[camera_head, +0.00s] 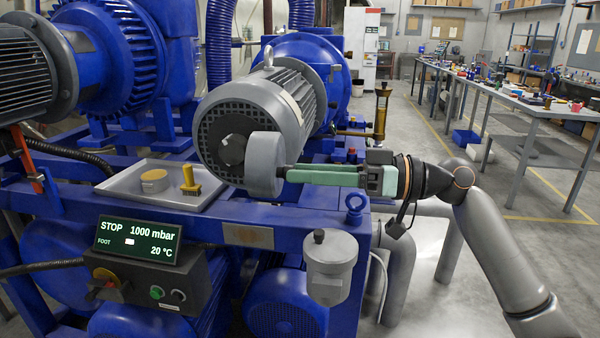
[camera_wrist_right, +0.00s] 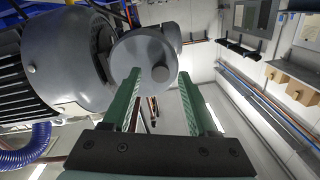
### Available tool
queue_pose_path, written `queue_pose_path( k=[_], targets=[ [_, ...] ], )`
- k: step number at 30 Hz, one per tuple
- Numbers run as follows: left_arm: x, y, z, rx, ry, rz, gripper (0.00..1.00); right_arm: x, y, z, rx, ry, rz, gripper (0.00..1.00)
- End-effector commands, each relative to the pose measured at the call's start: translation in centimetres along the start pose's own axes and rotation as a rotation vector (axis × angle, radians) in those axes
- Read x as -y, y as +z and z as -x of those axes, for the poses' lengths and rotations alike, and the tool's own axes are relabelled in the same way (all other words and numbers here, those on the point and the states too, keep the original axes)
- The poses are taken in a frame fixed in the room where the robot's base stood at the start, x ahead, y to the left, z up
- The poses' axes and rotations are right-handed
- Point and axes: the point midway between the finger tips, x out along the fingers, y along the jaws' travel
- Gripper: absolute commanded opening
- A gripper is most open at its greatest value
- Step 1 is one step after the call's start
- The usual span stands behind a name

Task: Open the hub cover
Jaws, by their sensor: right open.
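The hub cover appears to be the round grey cap (camera_head: 264,165) at the front end of the large grey motor (camera_head: 250,105). It stands out from the motor's end face, beside a dark round knob-like part (camera_head: 232,150). The wrist view shows the cap as a grey disc (camera_wrist_right: 138,52) with a small knob (camera_wrist_right: 160,74). My right gripper (camera_head: 287,175) reaches in from the right with green fingers. It is open, its tips at the cap's right side. In the wrist view the fingers (camera_wrist_right: 160,84) lie apart with the knob between them; contact cannot be told. My left gripper is not in view.
A grey tray (camera_head: 125,184) with a round tan piece and a yellow-handled tool sits left on the blue frame. A display box (camera_head: 138,240) reads STOP, 1000 mbar, 20 °C. A brass post (camera_head: 381,110) stands behind my right gripper. Open floor lies to the right, before long benches.

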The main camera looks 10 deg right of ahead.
Motion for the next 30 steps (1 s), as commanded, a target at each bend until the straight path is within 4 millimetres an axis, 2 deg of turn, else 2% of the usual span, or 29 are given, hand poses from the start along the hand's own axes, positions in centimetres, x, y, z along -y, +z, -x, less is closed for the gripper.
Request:
queue_pose_path(
  k=[9,15,21,30],
  targets=[
    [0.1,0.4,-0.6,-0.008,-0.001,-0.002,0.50,-0.1,0.2,6.9,0.001,0.004,0.000,0.59],
    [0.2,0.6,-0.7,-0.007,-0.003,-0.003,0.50,-0.1,0.1,9.9,0.000,0.002,0.000,0.59],
    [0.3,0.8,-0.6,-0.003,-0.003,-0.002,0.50,0.0,0.0,11.0,0.000,0.000,0.003,0.59],
    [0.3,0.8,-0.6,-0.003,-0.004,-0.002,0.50,0.0,0.0,11.0,0.000,0.000,0.002,0.59]
  ],
)
